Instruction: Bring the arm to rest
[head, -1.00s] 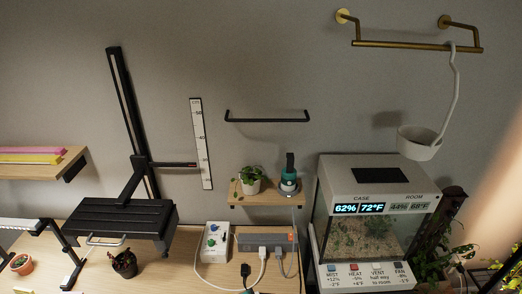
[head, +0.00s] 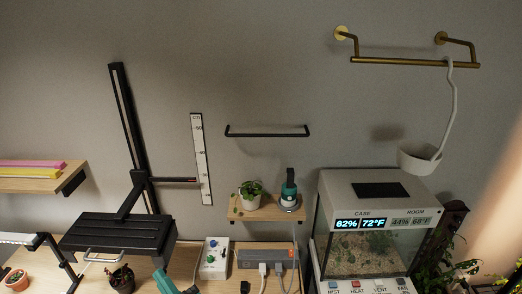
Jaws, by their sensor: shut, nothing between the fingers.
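My gripper is not in view. A teal, slanted piece shows at the bottom edge, left of the white control box; it looks like part of my arm, cut off by the frame. No fingertips can be made out on it.
A wooden desk (head: 215,285) runs along the bottom, with a black lamp-like stand (head: 118,235), a white control box (head: 214,258) and a power strip (head: 264,259). A glass case (head: 368,240) stands right.

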